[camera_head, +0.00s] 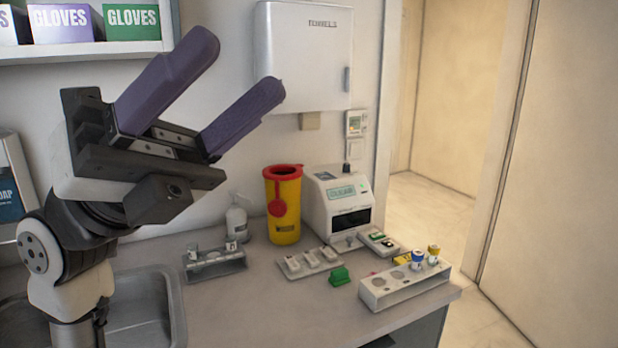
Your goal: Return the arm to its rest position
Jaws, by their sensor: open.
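My gripper (236,68) is raised high at the left, in front of the wall and above the sink side of the counter. Its two purple fingers are spread apart and point up and to the right. Nothing is between them. The arm stands up from the lower left, clear of the counter things. The rest position itself is not marked in the view.
The counter (275,310) holds a grey rack (215,265), a yellow bin (284,210), a white device (338,205), a tray (310,264), a green block (340,276) and a white rack (405,286). A towel dispenser (303,55) and glove shelf (85,50) are near the gripper.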

